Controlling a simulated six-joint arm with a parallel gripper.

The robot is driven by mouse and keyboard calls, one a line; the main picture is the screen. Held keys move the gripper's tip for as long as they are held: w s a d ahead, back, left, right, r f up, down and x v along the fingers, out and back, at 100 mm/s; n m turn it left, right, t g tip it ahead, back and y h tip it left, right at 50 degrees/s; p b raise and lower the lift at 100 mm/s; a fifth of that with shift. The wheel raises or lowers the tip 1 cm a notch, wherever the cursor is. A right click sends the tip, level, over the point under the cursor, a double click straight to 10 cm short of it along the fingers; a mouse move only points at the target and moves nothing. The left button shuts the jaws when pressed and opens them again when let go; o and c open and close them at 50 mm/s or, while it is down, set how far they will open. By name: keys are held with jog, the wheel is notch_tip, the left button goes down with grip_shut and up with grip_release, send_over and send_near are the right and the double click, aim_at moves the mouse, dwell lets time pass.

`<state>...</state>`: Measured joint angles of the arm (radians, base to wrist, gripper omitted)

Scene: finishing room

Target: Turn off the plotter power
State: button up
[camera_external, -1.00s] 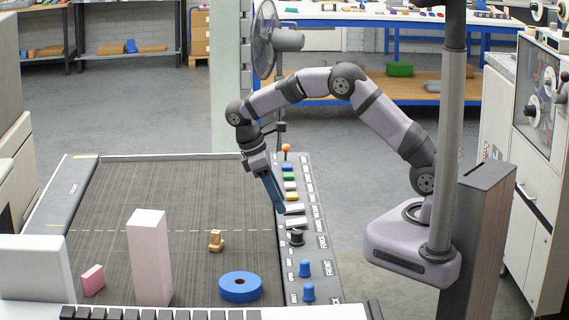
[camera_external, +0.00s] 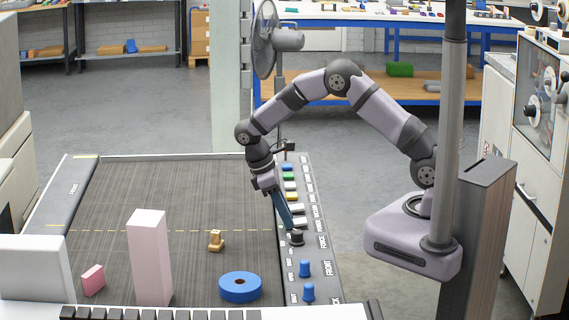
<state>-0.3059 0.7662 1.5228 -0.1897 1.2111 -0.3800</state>
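The plotter's control panel (camera_external: 317,270) runs along the right side of the dark plotter bed. It carries coloured buttons, pale rocker switches, a black knob (camera_external: 297,238) and two blue knobs. A POWER label is printed beside the pale switches, but the small text is hard to match to one switch. My gripper (camera_external: 289,227) points down with its slim blue fingers at the panel, beside the lower pale switch (camera_external: 299,222) and just above the black knob. I cannot tell whether it touches either. The fingers overlap as one narrow bar, so their opening is hidden. No object shows in them.
On the plotter bed (camera_external: 160,195) stand a tall pale pink block (camera_external: 149,258), a small pink block (camera_external: 93,280), a brass piece (camera_external: 216,241) and a blue tape roll (camera_external: 240,287). A grey post (camera_external: 453,130) rises beside my base. The far bed is clear.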

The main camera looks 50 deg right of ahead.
jog(key=shift+r, duration=0.1)
jog(key=shift+s+d+r+t+y+b, duration=0.2)
jog(key=shift+t+y+b, duration=0.2)
jog(key=shift+t+y, duration=0.3)
jog(key=shift+s+d+r+t+y+b, duration=0.15)
jog(key=shift+t+y+b, duration=0.25)
jog(key=shift+t+y, duration=0.3)
jog(key=o, duration=1.1)
jog(key=shift+c, duration=0.2)
jog(key=shift+r, duration=0.1)
notch_tip(320, 180, up, 7)
jog(key=b, duration=0.1)
jog(key=shift+w+a+b, duration=0.15)
jog(key=shift+a+b, duration=0.05)
jog(key=shift+b, duration=0.2)
jog(key=s+d+f+m, duration=0.2)
jog(key=s+d+m, duration=0.1)
jog(key=s, duration=0.5)
jog(key=s+d+f+m, duration=0.3)
jog(key=s+m, duration=0.3)
jog(key=s, duration=0.2)
jog(key=shift+s+d+f, duration=0.35)
jog(key=shift+s+d, duration=0.05)
jog(key=shift+d, duration=0.3)
